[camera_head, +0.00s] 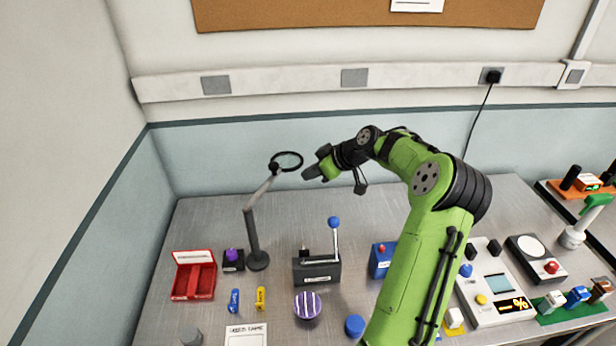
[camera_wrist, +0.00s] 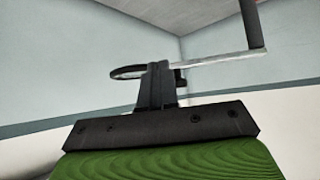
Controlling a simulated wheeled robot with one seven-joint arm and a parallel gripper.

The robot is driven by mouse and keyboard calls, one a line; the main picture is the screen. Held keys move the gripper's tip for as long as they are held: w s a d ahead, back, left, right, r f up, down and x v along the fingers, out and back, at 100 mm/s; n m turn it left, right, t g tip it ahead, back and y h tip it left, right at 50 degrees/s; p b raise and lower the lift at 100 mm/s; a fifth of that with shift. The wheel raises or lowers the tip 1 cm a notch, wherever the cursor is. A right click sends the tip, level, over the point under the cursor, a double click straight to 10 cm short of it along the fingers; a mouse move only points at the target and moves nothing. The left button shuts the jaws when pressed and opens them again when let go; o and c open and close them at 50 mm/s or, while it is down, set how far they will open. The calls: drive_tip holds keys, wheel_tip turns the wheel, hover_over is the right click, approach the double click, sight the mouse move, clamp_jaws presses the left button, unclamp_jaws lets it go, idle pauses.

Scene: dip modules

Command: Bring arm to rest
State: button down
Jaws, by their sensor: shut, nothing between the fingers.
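My green and black arm rises from the bottom of the head view and bends left over the workbench (camera_head: 200,225). My gripper (camera_head: 308,174) is in the air, well above the bench top, pointing left. In the wrist view its two dark fingers (camera_wrist: 158,84) are together, with nothing between them. The ring of a magnifier lamp (camera_head: 287,161) is just left of the gripper in the head view. In the wrist view the ring (camera_wrist: 128,72) shows behind the fingers; I cannot tell how much gap lies between them.
Below the gripper stand a lever box (camera_head: 316,271) with a blue knob, a red tray (camera_head: 193,277) and a striped purple ball (camera_head: 307,305). A blue box (camera_head: 381,261) is partly behind my arm. A control panel (camera_head: 490,285) is at right. The back of the bench is clear.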

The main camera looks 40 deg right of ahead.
drive_tip(key=v, duration=0.6)
drive_tip(key=shift+r, duration=0.6)
